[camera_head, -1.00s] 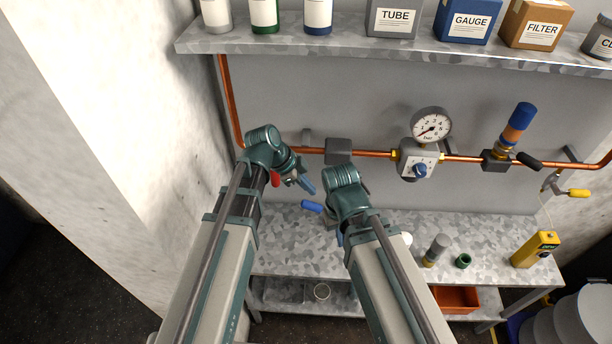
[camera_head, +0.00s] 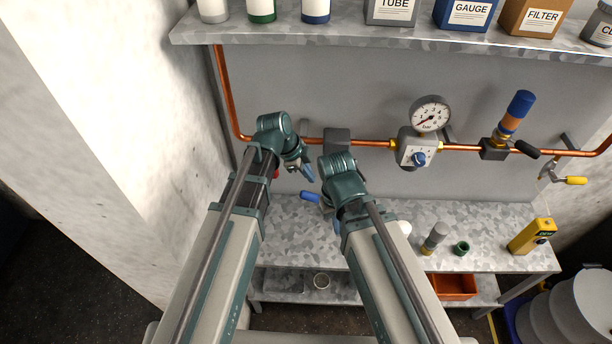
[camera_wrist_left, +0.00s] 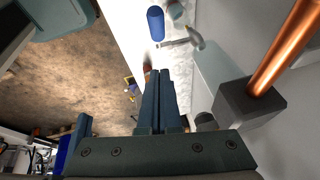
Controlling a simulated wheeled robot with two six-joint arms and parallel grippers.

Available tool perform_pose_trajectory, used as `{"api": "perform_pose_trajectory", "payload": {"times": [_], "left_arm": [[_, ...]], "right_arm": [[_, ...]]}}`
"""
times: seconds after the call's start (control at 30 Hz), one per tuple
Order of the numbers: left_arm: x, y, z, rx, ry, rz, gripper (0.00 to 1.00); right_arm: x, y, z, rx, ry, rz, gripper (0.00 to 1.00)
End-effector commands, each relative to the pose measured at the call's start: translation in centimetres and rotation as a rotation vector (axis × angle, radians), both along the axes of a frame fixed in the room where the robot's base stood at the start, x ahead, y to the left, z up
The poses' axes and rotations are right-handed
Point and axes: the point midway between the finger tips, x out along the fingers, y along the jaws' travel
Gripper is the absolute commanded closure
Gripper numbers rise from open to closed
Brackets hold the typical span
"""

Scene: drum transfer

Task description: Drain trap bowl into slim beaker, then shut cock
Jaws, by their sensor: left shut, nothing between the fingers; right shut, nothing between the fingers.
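The trap's dark block (camera_head: 337,140) sits on the copper pipe; my right wrist hides most of what hangs below it in the head view. In the left wrist view the block (camera_wrist_left: 245,105) carries a pale body that looks like the bowl (camera_wrist_left: 217,72), with a metal cock (camera_wrist_left: 195,38) at its end. A blue handle (camera_head: 310,196) shows beside the cock, also in the left wrist view (camera_wrist_left: 155,22). My left gripper (camera_head: 309,174) is shut and empty, above and apart from this handle. My right gripper (camera_head: 335,222) is shut, mostly hidden behind its wrist. I cannot identify the slim beaker.
A gauge (camera_head: 430,113) and a valve with a blue and orange top (camera_head: 515,113) are on the pipe.

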Motion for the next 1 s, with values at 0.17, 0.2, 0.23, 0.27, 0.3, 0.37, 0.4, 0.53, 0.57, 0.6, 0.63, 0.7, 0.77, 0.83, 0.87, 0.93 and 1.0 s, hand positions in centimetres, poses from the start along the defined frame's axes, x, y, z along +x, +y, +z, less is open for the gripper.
{"api": "perform_pose_trajectory", "payload": {"times": [0.17, 0.2, 0.23, 0.27, 0.3, 0.37, 0.4, 0.53, 0.57, 0.6, 0.63, 0.7, 0.77, 0.83, 0.87, 0.93, 1.0], "left_arm": [[0.5, -1.0, -3.3, 0.000, 0.000, -0.001, 1.00], [0.5, -1.2, -3.8, 0.000, 0.000, 0.000, 1.00], [0.6, -1.4, -4.2, 0.000, 0.000, 0.000, 1.00], [0.7, -1.6, -4.6, 0.000, 0.000, 0.000, 1.00], [0.7, -1.8, -5.2, 0.000, 0.000, -0.001, 1.00], [0.9, -2.1, -6.0, 0.000, -0.001, -0.001, 1.00], [1.0, -2.3, -6.5, 0.000, -0.001, -0.001, 1.00], [1.3, -1.5, -8.2, -0.001, 0.000, 0.003, 1.00], [1.4, -1.3, -8.5, -0.001, 0.000, 0.003, 1.00], [1.5, -1.1, -8.8, -0.001, 0.000, 0.003, 1.00], [1.5, -1.0, -9.0, 0.000, 0.000, 0.002, 1.00], [1.6, -0.8, -9.3, 0.000, 0.001, 0.002, 1.00], [1.6, -0.7, -9.4, 0.000, 0.000, 0.001, 1.00], [1.6, -0.6, -9.4, -0.001, 0.000, 0.001, 1.00], [1.7, -0.6, -9.4, 0.000, 0.000, 0.000, 1.00], [1.6, -0.6, -9.3, 0.000, 0.000, 0.000, 1.00], [1.6, -0.6, -9.3, 0.000, 0.000, 0.000, 1.00]], "right_arm": [[0.0, 0.0, -3.2, -0.001, 0.000, 0.005, 1.00], [0.0, 0.0, -3.8, -0.001, 0.000, 0.007, 1.00], [0.0, 0.0, -4.2, -0.002, 0.000, 0.008, 1.00], [0.0, 0.0, -4.6, -0.002, 0.000, 0.009, 1.00], [0.0, 0.0, -5.2, -0.002, 0.000, 0.010, 1.00], [0.0, 0.0, -6.0, -0.002, 0.001, 0.012, 1.00], [0.0, 0.0, -6.5, -0.003, 0.000, 0.013, 1.00], [0.0, 0.0, -8.2, -0.002, 0.001, 0.014, 1.00], [0.0, 0.0, -8.4, -0.002, 0.001, 0.014, 1.00], [0.0, 0.0, -8.8, -0.003, 0.000, 0.013, 1.00], [0.0, 0.0, -9.0, -0.003, 0.000, 0.013, 1.00], [0.0, 0.0, -9.3, -0.003, 0.000, 0.013, 1.00], [0.0, 0.0, -9.4, -0.003, 0.000, 0.013, 1.00], [0.0, 0.0, -9.4, -0.003, 0.000, 0.013, 1.00], [0.0, 0.0, -9.4, -0.003, 0.000, 0.013, 1.00], [0.0, 0.0, -9.3, -0.003, 0.000, 0.012, 1.00], [0.0, 0.0, -9.3, -0.003, 0.000, 0.012, 1.00]]}}
